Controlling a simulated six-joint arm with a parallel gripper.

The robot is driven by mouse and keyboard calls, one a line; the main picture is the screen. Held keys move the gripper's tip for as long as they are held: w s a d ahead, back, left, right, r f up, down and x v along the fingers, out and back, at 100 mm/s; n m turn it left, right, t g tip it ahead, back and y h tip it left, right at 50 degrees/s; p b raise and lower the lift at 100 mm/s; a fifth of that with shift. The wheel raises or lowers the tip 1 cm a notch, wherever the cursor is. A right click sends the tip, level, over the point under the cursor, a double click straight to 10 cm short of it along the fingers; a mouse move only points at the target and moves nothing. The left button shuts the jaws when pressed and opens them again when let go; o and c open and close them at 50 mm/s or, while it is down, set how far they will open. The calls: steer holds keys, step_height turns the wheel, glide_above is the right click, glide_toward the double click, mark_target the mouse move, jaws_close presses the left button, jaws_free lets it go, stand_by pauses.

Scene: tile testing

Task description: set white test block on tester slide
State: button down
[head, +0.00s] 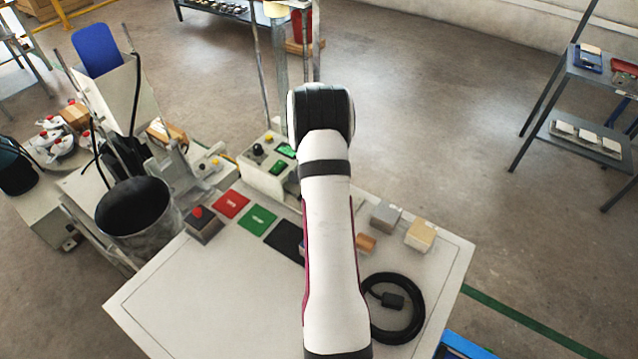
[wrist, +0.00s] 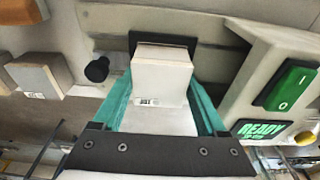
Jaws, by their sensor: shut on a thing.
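In the wrist view, the white test block (wrist: 161,75) with a small printed label sits between the teal fingers of my gripper (wrist: 160,88), which is shut on it. A dark plate (wrist: 165,42) shows just beyond the block, along a pale grey rail-like surface (wrist: 215,58). I cannot tell whether the block touches either one. The tester, with a green rocker switch (wrist: 292,85) and a lit READY screen (wrist: 260,129), is to the right. In the head view the tester (head: 268,165) stands at the table's back; my arm hides the gripper and the white block.
A grey block (head: 386,216), a beige block (head: 421,235) and an orange-brown block (head: 366,243) stand right of my arm. A coiled black cable (head: 408,312) lies nearer. Red (head: 231,205) and green (head: 257,220) pads and a red-button box (head: 202,225) are left. The table's front left is clear.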

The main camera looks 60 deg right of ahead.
steer(key=shift+f, duration=0.15)
jaws_free()
steer(key=shift+r, duration=3)
